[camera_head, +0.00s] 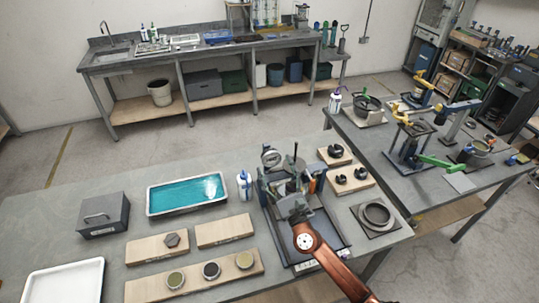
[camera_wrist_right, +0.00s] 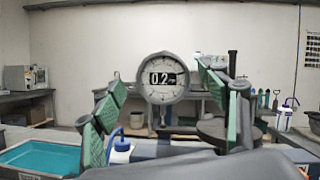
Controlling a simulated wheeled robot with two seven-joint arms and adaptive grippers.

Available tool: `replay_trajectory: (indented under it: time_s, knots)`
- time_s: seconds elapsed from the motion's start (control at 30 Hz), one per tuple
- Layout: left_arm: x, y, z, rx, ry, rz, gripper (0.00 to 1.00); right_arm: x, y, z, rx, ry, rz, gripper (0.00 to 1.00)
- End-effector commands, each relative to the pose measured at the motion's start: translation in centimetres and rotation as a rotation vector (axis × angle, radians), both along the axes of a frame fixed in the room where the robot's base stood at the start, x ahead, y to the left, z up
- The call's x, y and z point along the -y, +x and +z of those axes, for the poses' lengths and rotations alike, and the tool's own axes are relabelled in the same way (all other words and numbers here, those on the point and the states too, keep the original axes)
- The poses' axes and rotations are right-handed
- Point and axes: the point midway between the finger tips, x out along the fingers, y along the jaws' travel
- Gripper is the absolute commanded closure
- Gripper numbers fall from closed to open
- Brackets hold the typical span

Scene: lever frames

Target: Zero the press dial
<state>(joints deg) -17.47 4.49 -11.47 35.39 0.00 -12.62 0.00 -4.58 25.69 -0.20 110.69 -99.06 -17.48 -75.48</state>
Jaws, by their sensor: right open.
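The press dial (camera_head: 270,157) is a round gauge with a pale face and a dark rim, standing at the back of the press on the near bench. In the right wrist view the dial (camera_wrist_right: 164,78) faces me, and its dark display window seems to read "02"; the small marks are too fine to tell. My right gripper (camera_head: 281,184) is open at the press, in front of the dial. Its green-padded fingers stand to either side of the dial in the wrist view, apart from it. My left gripper is not in view.
The press base (camera_head: 325,238) is a dark tray. A white bottle (camera_head: 244,184) and a teal-filled tray (camera_head: 187,194) stand left of it. Wooden boards with small parts (camera_head: 346,180) and a ring on a plate (camera_head: 375,216) lie to the right. A grey box (camera_head: 103,215) stands farther left.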

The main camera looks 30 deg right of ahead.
Motion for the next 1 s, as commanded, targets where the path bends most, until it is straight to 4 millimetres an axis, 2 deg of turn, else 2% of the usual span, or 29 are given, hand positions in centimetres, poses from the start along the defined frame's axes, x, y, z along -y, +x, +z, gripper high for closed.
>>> replay_trajectory:
  time_s: [0.07,0.17,0.33,0.5,0.63,1.0]
  knots:
    - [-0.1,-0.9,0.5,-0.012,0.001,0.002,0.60,0.3,1.2,0.8,0.002,0.001,-0.002,0.32]
    - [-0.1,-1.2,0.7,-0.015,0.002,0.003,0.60,0.5,2.4,1.2,0.002,0.001,-0.003,0.32]
    - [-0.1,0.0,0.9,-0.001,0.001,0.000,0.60,0.6,3.6,1.5,0.001,0.002,-0.001,0.32]
    - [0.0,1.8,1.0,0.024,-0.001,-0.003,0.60,0.5,3.9,1.5,-0.001,0.001,0.000,0.32]
    - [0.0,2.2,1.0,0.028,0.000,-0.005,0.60,0.5,3.9,1.5,-0.001,0.002,0.001,0.32]
    - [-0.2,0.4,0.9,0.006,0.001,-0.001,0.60,0.4,3.9,1.5,0.000,0.002,0.002,0.58]
